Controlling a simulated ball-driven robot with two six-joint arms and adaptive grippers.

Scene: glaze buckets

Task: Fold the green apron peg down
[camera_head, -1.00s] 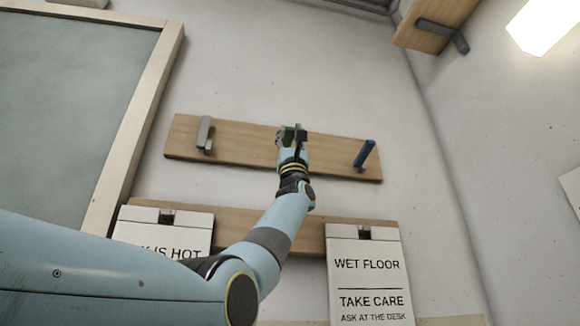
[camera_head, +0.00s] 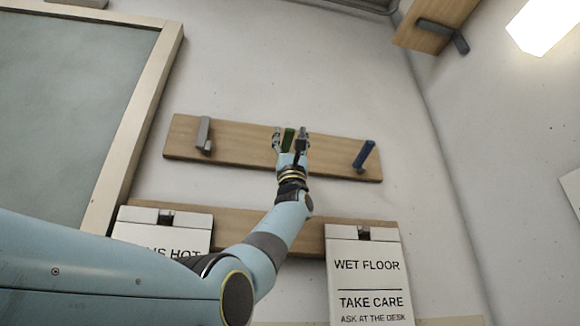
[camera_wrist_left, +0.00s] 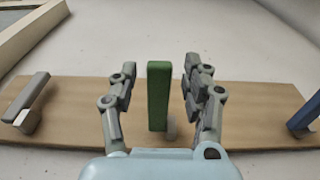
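The green apron peg (camera_head: 289,138) is on the middle of the upper wooden board (camera_head: 235,139), and shows as an upright green bar in the left wrist view (camera_wrist_left: 158,96). A small grey mount shows beside its lower end. I cannot tell its exact angle to the board. My left gripper (camera_head: 289,134) is open in front of the board. In the left wrist view its fingers (camera_wrist_left: 160,84) stand on either side of the peg, with gaps visible on both sides. My right gripper is not in view.
A grey peg (camera_head: 204,134) is left on the same board and a blue peg (camera_head: 363,155) is right. Below, a lower rail (camera_head: 265,223) carries two white signs, one reading "WET FLOOR" (camera_head: 364,285). A framed panel (camera_head: 75,95) is at left.

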